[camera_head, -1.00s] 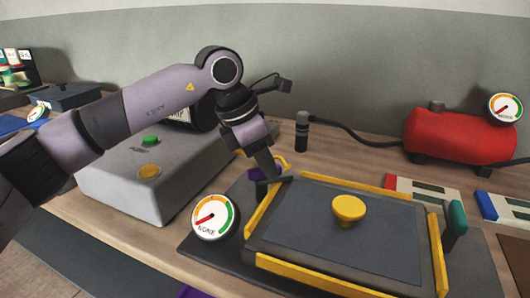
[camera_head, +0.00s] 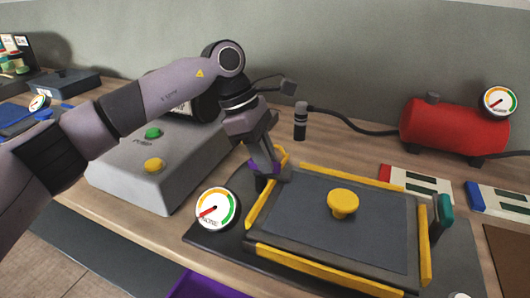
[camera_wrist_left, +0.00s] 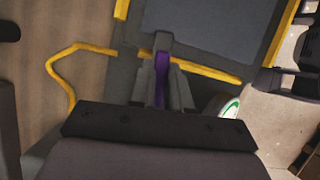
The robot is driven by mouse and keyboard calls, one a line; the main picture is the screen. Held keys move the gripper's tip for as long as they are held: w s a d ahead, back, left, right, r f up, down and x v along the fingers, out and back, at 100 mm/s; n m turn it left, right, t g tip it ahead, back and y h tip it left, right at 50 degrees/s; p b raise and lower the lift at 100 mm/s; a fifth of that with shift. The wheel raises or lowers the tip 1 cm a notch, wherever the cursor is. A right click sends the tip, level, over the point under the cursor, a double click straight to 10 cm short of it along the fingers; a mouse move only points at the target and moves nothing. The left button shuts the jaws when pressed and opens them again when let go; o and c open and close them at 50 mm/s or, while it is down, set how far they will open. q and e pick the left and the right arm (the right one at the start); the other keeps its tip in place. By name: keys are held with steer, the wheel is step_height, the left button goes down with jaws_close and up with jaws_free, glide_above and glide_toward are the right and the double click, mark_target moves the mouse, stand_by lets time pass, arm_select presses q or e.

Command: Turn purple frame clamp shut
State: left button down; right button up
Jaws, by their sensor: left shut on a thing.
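The purple frame clamp (camera_head: 264,165) stands at the left back corner of the yellow-edged frame (camera_head: 330,258). My left gripper (camera_head: 266,172) is shut on it from above. In the left wrist view the purple clamp (camera_wrist_left: 160,80) shows as a narrow strip between the two fingers (camera_wrist_left: 161,90); the fingers hide much of it. A teal clamp (camera_head: 445,212) stands upright at the frame's right side. My right gripper is in neither view.
A yellow knob (camera_head: 343,203) stands on the frame's dark panel. A round gauge (camera_head: 215,208) sits at its left. A grey pump box (camera_head: 165,165) with green and yellow buttons is left of it. A red tank (camera_head: 455,125) stands at the back right.

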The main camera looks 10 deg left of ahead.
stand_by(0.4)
arm_select(q)
steer(key=c, duration=1.1)
jaws_free()
steer(key=shift+r, duration=0.15)
steer(key=shift+v, duration=3.5)
